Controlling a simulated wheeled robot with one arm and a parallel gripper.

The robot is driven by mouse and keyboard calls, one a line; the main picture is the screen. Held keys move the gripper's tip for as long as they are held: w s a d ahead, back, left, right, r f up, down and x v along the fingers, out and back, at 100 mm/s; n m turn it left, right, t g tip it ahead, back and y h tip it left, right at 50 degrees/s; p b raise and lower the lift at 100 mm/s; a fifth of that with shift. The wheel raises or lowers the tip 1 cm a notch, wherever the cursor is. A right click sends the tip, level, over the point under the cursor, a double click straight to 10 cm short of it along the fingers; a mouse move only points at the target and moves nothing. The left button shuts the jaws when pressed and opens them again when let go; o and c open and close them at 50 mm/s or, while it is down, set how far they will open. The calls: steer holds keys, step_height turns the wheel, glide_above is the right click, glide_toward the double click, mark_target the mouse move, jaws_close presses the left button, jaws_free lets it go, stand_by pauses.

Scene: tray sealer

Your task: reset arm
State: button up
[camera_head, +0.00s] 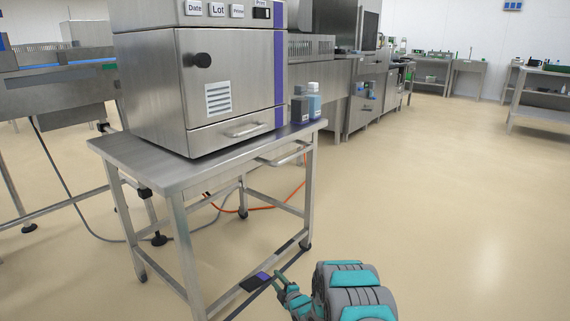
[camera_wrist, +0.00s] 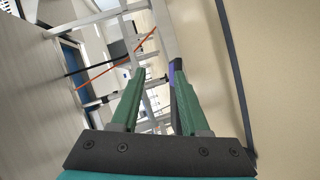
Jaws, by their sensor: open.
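My gripper (camera_head: 281,281) has green fingers and is in the lower middle of the head view, low in front of the steel table (camera_head: 155,165). In the wrist view my gripper (camera_wrist: 156,72) is open, with a clear gap between the fingers and nothing held there. A dark flat piece with a purple patch (camera_head: 262,275) shows just left of the fingertips in the head view. The purple (camera_wrist: 174,78) also shows behind the right finger in the wrist view. I cannot tell whether it touches the finger.
A steel machine (camera_head: 230,85) with a purple stripe stands on the table, with two bottles (camera_head: 314,103) beside it. An orange cable (camera_head: 262,208) and a grey hose lie beneath the table. The beige floor to the right (camera_head: 440,200) is clear.

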steer(key=s+d+r+m+g+h+p, duration=0.25)
steer(key=d+r+m+h, duration=0.35)
steer(key=r, duration=0.7)
steer(key=s+d+r+m+g, duration=0.4)
steer(key=s+d+r, duration=0.4)
steer(key=s+r, duration=0.35)
steer(key=s+d+r+m+g+p, duration=0.1)
steer(key=s+r+m+g, duration=0.2)
steer(key=s, duration=1.2)
steer(key=s+d+r+m+g+h+p, duration=0.1)
steer(key=s+r+m+g, duration=0.2)
steer(key=s, duration=1.3)
steer(key=s+d+r+m+g+p, duration=0.2)
steer(key=s+r, duration=0.6)
steer(key=s, duration=0.7)
steer(key=shift+s+r+m+g, duration=0.15)
steer(key=shift+r+m+g, duration=0.3)
steer(key=shift+m, duration=0.45)
steer(key=shift+f, duration=0.1)
